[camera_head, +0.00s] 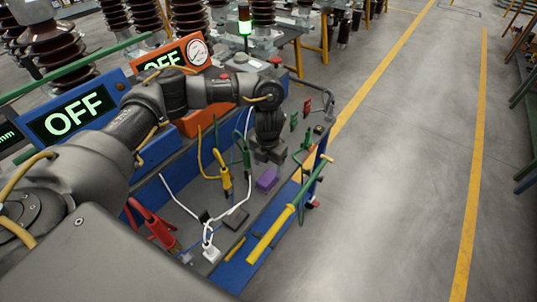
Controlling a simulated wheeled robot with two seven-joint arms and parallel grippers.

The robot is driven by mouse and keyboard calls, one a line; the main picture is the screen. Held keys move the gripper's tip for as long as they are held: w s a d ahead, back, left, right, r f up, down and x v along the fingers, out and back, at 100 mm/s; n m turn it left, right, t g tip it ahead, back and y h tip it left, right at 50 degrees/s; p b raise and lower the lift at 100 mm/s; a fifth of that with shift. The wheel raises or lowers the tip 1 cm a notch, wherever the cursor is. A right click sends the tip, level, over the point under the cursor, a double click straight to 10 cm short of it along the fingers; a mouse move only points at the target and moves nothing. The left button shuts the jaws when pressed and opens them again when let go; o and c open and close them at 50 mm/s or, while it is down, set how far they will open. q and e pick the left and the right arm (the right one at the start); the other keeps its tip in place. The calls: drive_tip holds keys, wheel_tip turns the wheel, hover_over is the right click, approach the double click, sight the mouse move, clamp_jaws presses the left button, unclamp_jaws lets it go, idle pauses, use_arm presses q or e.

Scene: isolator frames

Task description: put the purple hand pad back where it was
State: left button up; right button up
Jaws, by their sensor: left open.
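The purple hand pad (267,178) lies on the grey top of the blue bench, towards its right end. My left arm reaches in from the left over the bench. My left gripper (270,156) points down just above and behind the pad, apart from it as far as I can see. It is open and nothing shows between its fingers, though they are small and dark here. My right gripper is not in view.
A yellow tool (225,180), red clamps (156,226), white cables with a white plug (211,253) and a dark block (236,219) lie left of the pad. A yellow-green bar (270,233) runs along the bench's front edge. Open floor (400,180) lies right.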

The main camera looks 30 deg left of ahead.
sight(268, 177)
use_arm(q)
wheel_tip(268, 177, up, 5)
drive_tip(key=shift+r, duration=0.2)
idle(0.6)
